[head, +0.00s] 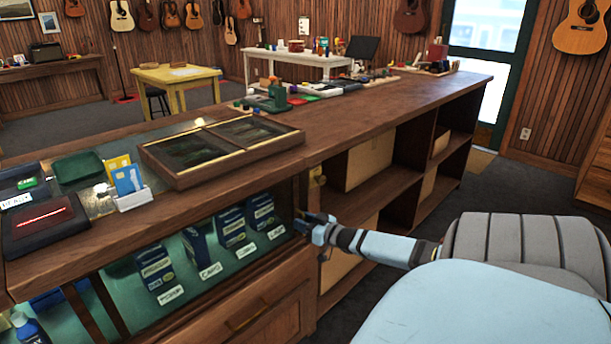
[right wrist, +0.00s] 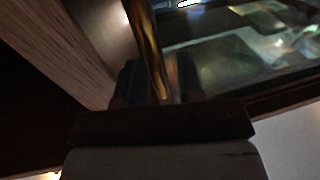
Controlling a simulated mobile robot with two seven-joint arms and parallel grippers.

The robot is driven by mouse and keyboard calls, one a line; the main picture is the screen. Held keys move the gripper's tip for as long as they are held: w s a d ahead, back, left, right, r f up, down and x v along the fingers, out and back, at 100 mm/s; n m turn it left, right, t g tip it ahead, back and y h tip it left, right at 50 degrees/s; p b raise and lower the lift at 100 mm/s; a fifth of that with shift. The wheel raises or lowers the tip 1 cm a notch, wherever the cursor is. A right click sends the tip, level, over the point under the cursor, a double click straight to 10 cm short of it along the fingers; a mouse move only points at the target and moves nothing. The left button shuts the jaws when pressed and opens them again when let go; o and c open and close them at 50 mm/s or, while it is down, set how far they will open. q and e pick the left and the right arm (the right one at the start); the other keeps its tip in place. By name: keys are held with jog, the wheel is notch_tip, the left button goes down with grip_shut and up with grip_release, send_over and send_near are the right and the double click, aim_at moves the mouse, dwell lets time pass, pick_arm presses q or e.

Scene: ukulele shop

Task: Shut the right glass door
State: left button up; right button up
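The glass-fronted case under the counter shows a wide right glass section (head: 205,292), with several blue boxes behind it. Dark upright frame pieces (head: 108,303) stand at the left of this section. My right gripper (head: 309,222) is at the section's right end, beside the wooden post. In the right wrist view, its two dark fingers (right wrist: 160,85) stand apart on either side of a narrow brass-coloured strip (right wrist: 150,45). A gap shows between the strip and the right finger. I cannot tell whether the strip belongs to the door. My left gripper is out of view.
A wooden drawer (head: 250,318) is below the glass. A framed display box (head: 222,150) and a card holder (head: 130,197) stand on the countertop above. Open shelves (head: 405,165) continue to the right. Dark floor (head: 530,185) is free beyond my arm.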

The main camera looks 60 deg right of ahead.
jog(key=s+p, duration=0.3)
jog(key=s, duration=1)
jog(key=shift+s+a, duration=0.3)
jog(key=shift+s, duration=0.1)
